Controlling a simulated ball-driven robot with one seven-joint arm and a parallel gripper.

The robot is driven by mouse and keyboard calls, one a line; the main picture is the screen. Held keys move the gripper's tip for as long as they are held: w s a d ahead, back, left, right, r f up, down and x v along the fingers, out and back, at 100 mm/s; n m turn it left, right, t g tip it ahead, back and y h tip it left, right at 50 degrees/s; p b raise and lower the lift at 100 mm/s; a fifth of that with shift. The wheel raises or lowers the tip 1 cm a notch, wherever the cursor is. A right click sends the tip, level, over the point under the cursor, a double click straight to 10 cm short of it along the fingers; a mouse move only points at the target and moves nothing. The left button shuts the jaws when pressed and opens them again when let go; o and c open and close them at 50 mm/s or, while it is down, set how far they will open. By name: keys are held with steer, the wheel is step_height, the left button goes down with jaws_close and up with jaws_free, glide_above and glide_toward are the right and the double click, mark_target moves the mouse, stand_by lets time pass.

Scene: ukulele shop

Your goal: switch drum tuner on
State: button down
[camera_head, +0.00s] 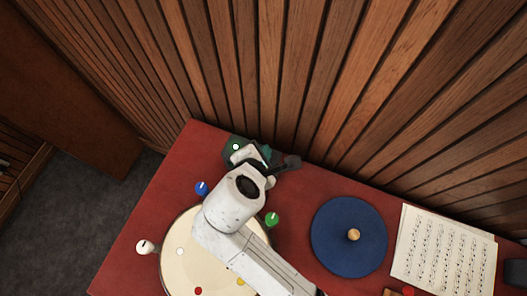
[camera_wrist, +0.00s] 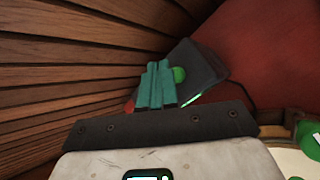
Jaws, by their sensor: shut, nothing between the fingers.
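A dark box, which looks like the drum tuner (camera_head: 230,141), sits at the back edge of the red table against the slatted wall, partly hidden by my arm. A small pale round spot shows on it. In the wrist view the dark box (camera_wrist: 209,63) has a round green button (camera_wrist: 179,75) and a glowing green strip along its edge. A bit of red shows left of my fingers. My gripper (camera_wrist: 158,66) has teal fingers, shut and empty, over the box just left of the green button. I cannot tell whether they touch it. My gripper (camera_head: 266,151) is mostly hidden in the head view.
A cream drum (camera_head: 184,258) with coloured knobs lies under my arm. A blue disc (camera_head: 335,248) with a wooden knob and a music sheet (camera_head: 440,250) lie to the right. The slatted wood wall (camera_head: 300,70) stands close behind the box.

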step_height(320, 180, up, 3)
steer(key=shift+r+p, duration=0.15)
steer(key=shift+p, duration=1.1)
steer(key=shift+r, duration=1.05)
